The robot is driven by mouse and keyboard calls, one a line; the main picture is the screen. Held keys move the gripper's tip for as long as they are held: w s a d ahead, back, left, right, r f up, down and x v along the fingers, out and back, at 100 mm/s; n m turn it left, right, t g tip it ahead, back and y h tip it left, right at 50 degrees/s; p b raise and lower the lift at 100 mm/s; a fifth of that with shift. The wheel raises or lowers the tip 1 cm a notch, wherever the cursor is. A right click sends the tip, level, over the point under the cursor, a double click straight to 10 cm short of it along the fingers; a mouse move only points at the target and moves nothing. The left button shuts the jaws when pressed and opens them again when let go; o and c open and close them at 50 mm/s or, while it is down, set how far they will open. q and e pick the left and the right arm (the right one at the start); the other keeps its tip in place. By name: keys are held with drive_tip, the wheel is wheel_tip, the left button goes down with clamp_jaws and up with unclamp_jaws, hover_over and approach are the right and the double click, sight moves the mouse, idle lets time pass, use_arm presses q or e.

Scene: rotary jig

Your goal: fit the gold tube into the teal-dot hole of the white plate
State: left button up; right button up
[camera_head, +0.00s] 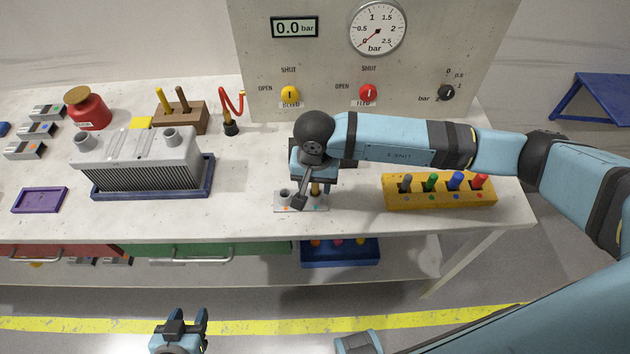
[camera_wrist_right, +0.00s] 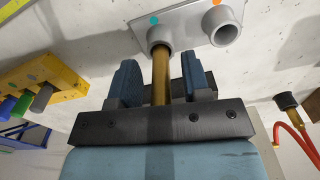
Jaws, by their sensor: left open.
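The white plate (camera_head: 282,208) lies near the table's front edge, with two raised round sockets. The wrist view shows the plate (camera_wrist_right: 186,36) with a teal dot by one socket and an orange dot by the other. The gold tube (camera_wrist_right: 161,78) stands with its far end in the teal-dot socket; its depth cannot be told. The tube shows partly in the head view (camera_head: 315,188). My right gripper (camera_wrist_right: 160,64) is open around the tube, with a gap on both sides. The orange-dot socket is empty. My left gripper (camera_head: 186,326) is open and empty, in front of the table.
A yellow block (camera_head: 440,194) with several coloured pegs stands right of the plate. A grey finned unit (camera_head: 140,155) sits in a blue tray at left. A brown peg block (camera_head: 182,117), a red pot (camera_head: 87,108) and a gauge panel (camera_head: 330,75) stand behind.

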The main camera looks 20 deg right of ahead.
drive_tip(key=shift+r, duration=0.15)
wheel_tip(320, 180, up, 12)
drive_tip(key=shift+b, duration=0.45)
